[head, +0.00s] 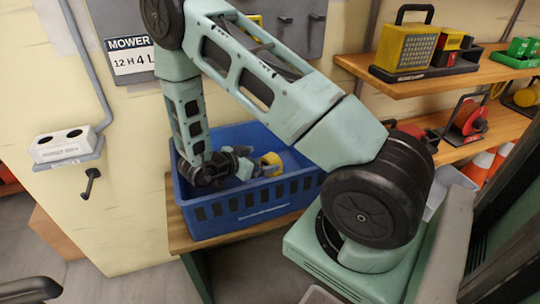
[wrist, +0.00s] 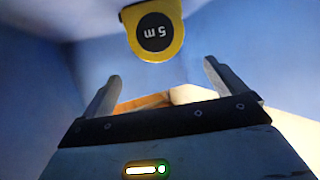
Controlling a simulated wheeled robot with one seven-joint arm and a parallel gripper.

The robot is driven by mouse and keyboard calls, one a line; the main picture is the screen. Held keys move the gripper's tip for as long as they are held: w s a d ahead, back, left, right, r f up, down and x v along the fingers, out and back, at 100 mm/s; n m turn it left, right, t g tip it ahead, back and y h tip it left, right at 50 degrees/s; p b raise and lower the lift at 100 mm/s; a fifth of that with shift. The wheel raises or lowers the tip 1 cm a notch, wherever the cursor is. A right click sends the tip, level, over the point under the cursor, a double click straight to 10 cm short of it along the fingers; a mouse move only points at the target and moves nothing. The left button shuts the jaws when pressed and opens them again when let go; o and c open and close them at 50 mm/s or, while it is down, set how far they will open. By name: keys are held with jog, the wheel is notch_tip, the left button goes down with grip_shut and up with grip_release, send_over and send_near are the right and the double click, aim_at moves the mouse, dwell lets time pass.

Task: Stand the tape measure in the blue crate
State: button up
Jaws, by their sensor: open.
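The yellow tape measure (wrist: 154,31) with a round black "5 m" label is in the wrist view, just beyond my fingertips and apart from them. The label reads upside down there. In the head view the tape measure (head: 271,160) shows as a yellow shape inside the blue crate (head: 250,204), near its right part. My gripper (wrist: 160,80) is open, with nothing held between its two fingers. In the head view my gripper (head: 248,166) is down in the crate, left of the tape measure. The crate's front wall hides the tape measure's underside.
The crate stands on a wooden bench (head: 180,236) against the wall. Wooden shelves at the right hold a yellow lamp-like item (head: 406,48), a red item (head: 468,118) and green boxes (head: 522,48). A white box (head: 62,144) is on the wall at left.

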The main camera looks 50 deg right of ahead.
jog(key=v, duration=0.4)
jog(key=shift+a+r, duration=0.15)
jog(key=shift+a, duration=0.25)
jog(key=shift+p, duration=0.3)
